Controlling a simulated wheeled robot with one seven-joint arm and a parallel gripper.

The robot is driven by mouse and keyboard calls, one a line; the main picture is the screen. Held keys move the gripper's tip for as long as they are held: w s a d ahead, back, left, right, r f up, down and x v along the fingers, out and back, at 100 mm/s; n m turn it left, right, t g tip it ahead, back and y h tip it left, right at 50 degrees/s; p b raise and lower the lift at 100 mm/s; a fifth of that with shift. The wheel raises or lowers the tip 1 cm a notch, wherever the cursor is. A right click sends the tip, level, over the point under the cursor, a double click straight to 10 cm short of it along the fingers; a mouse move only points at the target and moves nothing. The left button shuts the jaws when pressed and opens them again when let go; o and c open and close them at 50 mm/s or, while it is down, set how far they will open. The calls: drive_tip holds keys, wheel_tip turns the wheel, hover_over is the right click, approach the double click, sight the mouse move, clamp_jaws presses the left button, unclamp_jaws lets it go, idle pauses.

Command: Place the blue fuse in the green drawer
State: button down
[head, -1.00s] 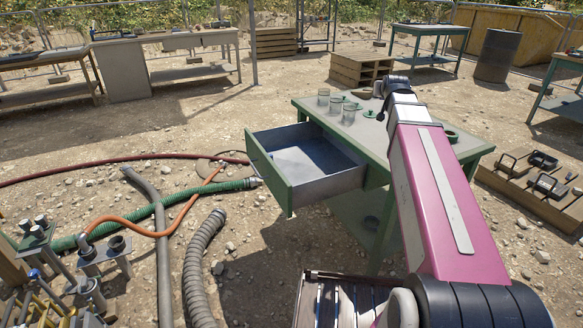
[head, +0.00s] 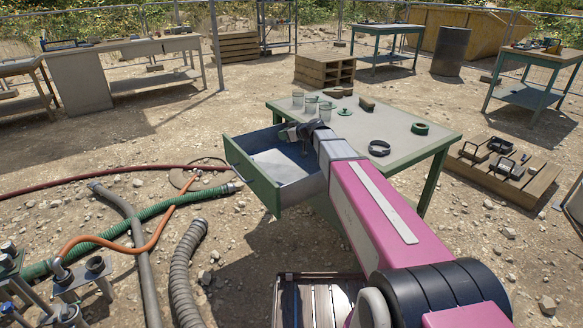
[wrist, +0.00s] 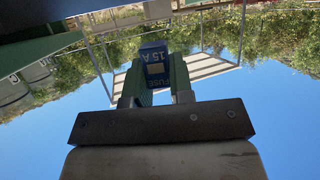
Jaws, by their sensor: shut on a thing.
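The blue fuse (wrist: 154,62), marked "FUSE 15A", sits between the two fingers of my gripper (wrist: 154,80) in the wrist view. The fingers are shut on it. In the head view my gripper (head: 302,132) is over the back right part of the open green drawer (head: 262,180). The fuse cannot be made out there. The drawer has a green front and grey inner walls, and it is pulled out from the left side of the green table (head: 400,146). A pale sheet lies on the drawer floor.
Glass jars (head: 311,104) stand on the table's back left corner. A black ring clamp (head: 379,148) and a green ring (head: 419,129) lie on the tabletop. A green hose (head: 130,228) and a grey hose (head: 184,270) lie on the ground left of the drawer.

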drive_tip(key=shift+a+f, duration=0.5)
drive_tip(key=shift+f, duration=0.25)
wheel_tip(320, 180, down, 9)
drive_tip(key=shift+f, duration=0.1)
drive_tip(key=shift+f+g, duration=0.3)
drive_tip(key=shift+f, duration=0.3)
drive_tip(key=c, duration=1)
unclamp_jaws()
drive_tip(key=shift+r, duration=0.1)
drive_tip(key=shift+r, duration=0.5)
drive_tip(key=v, duration=0.7)
drive_tip(key=shift+s+d, duration=0.15)
drive_tip(key=shift+d, duration=0.1)
